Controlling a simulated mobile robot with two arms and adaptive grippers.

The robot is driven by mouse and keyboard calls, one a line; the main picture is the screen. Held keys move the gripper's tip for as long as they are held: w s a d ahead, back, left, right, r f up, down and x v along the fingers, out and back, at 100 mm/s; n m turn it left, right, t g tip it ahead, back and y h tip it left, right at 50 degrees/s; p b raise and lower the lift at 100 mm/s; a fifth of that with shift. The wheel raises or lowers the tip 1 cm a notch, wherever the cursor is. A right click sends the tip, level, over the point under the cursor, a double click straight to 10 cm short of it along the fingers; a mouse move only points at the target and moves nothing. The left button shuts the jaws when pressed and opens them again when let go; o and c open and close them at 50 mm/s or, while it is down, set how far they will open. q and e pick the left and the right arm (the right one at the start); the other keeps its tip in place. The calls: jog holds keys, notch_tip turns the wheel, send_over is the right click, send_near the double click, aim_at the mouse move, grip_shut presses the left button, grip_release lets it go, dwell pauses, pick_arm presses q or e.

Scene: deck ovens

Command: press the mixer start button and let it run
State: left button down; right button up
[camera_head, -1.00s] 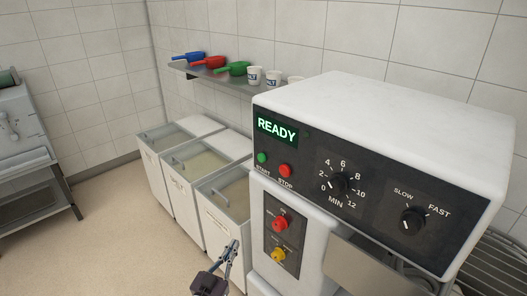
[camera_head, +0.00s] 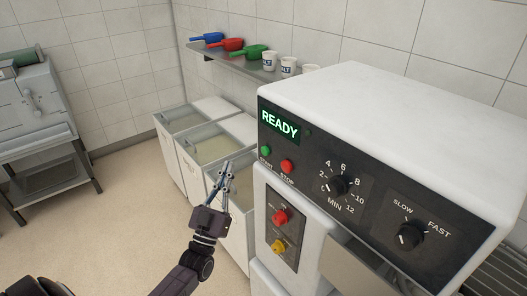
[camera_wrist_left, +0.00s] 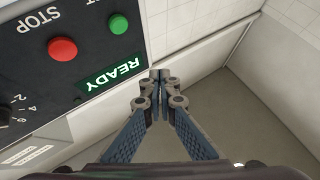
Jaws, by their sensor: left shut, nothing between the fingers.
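The white mixer (camera_head: 400,85) stands at the right with a dark control panel. Its lit display (camera_head: 280,123) reads READY in green. Below the display are the green START button (camera_head: 265,150) and the red STOP button (camera_head: 287,166). My left gripper (camera_head: 224,166) is shut and empty, to the left of the panel and apart from it. In the left wrist view the shut fingertips (camera_wrist_left: 158,76) point up beside the panel, with the green button (camera_wrist_left: 118,23), red button (camera_wrist_left: 62,49) and READY display (camera_wrist_left: 110,70) to their left. My right gripper is out of view.
The panel also has a timer dial (camera_head: 339,185), a speed knob (camera_head: 408,236) at SLOW, and red (camera_head: 280,217) and yellow (camera_head: 278,247) knobs below. Open ingredient bins (camera_head: 219,147) stand behind my gripper. A wall shelf (camera_head: 232,62) holds scoops and cups.

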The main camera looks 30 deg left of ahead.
aim_at(265, 151)
pick_arm(q)
jog(key=w+d+b, duration=0.3)
jog(key=w, duration=0.5)
jog(key=shift+w+d, duration=0.15)
jog(key=shift+d, duration=0.1)
dwell(0.5)
dwell(0.9)
jog(key=shift+w+d+b, duration=0.15)
jog(key=shift+w+b, duration=0.25)
